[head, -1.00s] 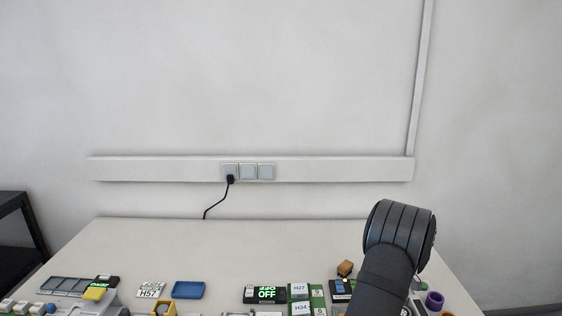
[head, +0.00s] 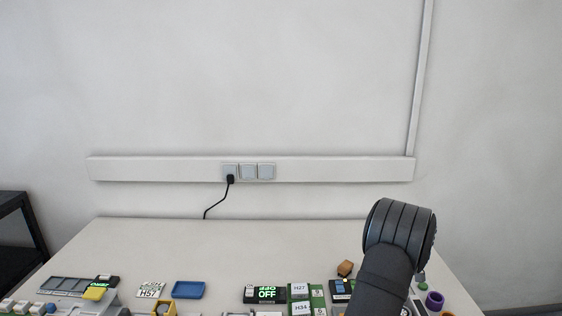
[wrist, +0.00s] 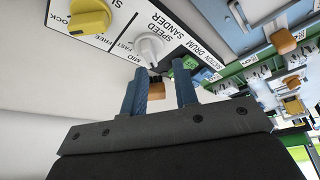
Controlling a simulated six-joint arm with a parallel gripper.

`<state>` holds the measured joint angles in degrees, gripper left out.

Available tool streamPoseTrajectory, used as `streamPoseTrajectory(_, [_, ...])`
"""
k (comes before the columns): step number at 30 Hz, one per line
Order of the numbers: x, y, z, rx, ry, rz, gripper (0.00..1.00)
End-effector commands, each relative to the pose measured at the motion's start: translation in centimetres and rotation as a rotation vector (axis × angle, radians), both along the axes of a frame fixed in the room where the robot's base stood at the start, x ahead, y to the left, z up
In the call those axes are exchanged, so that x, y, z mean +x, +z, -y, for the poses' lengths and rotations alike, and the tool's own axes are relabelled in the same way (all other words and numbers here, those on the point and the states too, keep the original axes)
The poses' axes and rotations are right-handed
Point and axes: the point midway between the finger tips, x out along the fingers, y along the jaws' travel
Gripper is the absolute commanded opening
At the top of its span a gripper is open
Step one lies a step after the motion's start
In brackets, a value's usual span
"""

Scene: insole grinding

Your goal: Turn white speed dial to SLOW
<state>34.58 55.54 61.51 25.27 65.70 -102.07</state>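The white speed dial (wrist: 150,50) is a round knob with a narrow grip. It sits on a white panel (wrist: 122,38) printed SPEED, SANDER, MID and FAST, seen upside down in the wrist view. My gripper (wrist: 160,70) is open, its two blue fingers apart. The fingertips are just below the dial in that picture, and the dial is not between them. Which mark the dial points to cannot be read clearly. In the head view my arm hides the gripper, and the dial cannot be made out.
A yellow knob (wrist: 90,15) is on the same panel, near the dial. An orange-brown block (wrist: 155,90) shows beyond the gap between the fingers. Green and grey fixtures with labels crowd the right of the wrist view. The table's back part (head: 230,240) is clear.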

Motion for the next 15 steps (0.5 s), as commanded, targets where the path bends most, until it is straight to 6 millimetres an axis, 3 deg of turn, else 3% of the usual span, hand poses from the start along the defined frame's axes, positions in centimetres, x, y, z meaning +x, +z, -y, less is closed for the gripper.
streamPoseTrajectory(15, [0.0,4.2,0.0,-0.001,-0.001,0.002,0.27])
